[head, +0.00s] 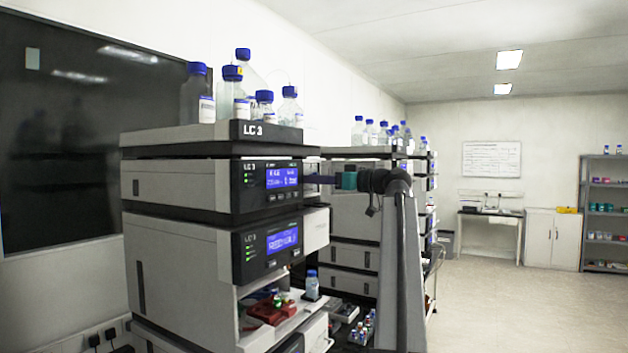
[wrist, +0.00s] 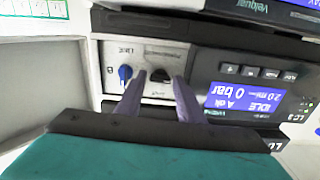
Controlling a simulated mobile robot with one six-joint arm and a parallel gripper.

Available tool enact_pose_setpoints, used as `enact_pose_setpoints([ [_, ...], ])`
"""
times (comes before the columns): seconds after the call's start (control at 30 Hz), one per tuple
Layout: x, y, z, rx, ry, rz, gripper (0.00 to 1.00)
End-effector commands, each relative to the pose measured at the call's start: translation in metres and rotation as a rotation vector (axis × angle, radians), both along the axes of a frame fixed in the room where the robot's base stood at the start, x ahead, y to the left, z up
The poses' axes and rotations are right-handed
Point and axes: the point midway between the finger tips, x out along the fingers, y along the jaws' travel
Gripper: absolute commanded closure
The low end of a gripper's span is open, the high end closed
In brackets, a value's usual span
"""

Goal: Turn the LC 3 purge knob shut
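The LC 3 pump module (head: 190,187) is the upper unit of the near stack, with a lit blue display. In the wrist view, which is upside down, its display (wrist: 232,101) reads idle and 0 bar. A pale panel (wrist: 110,52) beside it carries a dark knob (wrist: 159,76) and a blue knob (wrist: 124,73). My gripper (wrist: 160,76) has its two purple fingers apart, one on either side of the dark knob, with gaps showing; I cannot tell contact. In the head view my gripper (head: 312,180) reaches the module's right side, and the knobs are hidden there.
Solvent bottles (head: 242,95) stand in the tray on top of the stack. A second LC 3 module (head: 190,248) sits directly below, with a small bottle (head: 312,284) and red rack (head: 270,312) under it. More stacks stand behind my arm; the floor at right is clear.

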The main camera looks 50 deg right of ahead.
Motion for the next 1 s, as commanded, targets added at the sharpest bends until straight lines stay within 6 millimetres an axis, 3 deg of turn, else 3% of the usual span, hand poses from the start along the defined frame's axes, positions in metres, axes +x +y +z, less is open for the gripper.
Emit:
enact_pose_setpoints([
  [0.07, 0.0000, 0.0002, 0.0000, 0.000, 0.000, 0.000, 0.66],
  [0.23, 0.0001, 0.0004, 0.0002, 0.000, 0.000, 0.001, 0.94],
  [0.27, 0.0002, 0.0005, 0.0002, 0.000, 0.000, 0.001, 0.96],
  [0.67, 0.0004, 0.0007, 0.0000, 0.048, 0.011, 0.001, 0.96],
  [1.0, 0.0006, 0.0012, 0.0001, 0.236, 0.057, 0.001, 0.96],
])
